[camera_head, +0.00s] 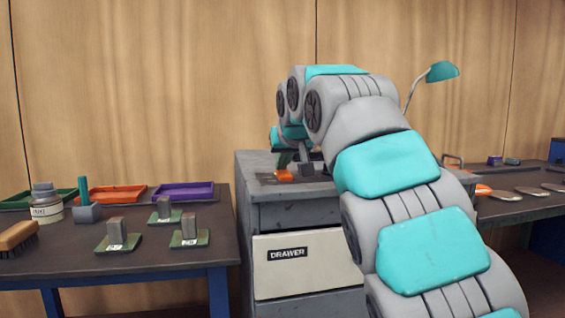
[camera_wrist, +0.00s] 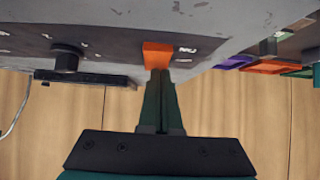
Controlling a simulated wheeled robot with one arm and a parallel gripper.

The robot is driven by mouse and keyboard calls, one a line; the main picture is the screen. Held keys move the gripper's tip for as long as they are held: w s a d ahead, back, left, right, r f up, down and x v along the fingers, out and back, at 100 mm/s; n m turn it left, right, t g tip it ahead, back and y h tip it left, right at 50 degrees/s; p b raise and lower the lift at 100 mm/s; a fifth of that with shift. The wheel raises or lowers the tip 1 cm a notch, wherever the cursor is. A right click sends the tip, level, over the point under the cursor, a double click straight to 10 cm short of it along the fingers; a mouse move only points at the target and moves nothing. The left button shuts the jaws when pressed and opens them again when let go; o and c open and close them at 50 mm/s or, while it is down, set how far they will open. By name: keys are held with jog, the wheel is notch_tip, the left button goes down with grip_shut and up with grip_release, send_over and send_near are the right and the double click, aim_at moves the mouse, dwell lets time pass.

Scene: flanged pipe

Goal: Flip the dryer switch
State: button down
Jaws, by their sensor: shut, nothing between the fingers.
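An orange switch (camera_head: 283,175) sits on a dark panel on top of the grey cabinet (camera_head: 300,212). In the wrist view the orange switch (camera_wrist: 157,55) is right at the tips of my gripper (camera_wrist: 159,73). The fingers are shut together with nothing between them. They touch or nearly touch the switch; I cannot tell which. In the head view my gripper (camera_head: 285,158) is partly hidden behind my arm, just above the switch. The panel's white markings are too small to read.
A black knob (camera_wrist: 67,58) stands on the panel beside the switch. The cabinet has a front labelled DRAWER (camera_head: 310,265). A left table (camera_head: 150,262) holds trays, a jar, a brush and metal blocks. A teal lamp (camera_head: 442,71) stands behind, with another bench at right.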

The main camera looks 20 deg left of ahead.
jog(key=shift+w+a+f, duration=0.1)
jog(key=shift+f, duration=0.1)
jog(key=shift+w+r, duration=0.1)
jog(key=shift+w+a+r+p, duration=0.1)
jog(key=shift+w+a+p, duration=0.15)
jog(key=shift+p, duration=0.35)
jog(key=shift+w+a+p, duration=0.15)
jog(key=shift+w+p, duration=0.15)
jog(key=shift+w, duration=0.05)
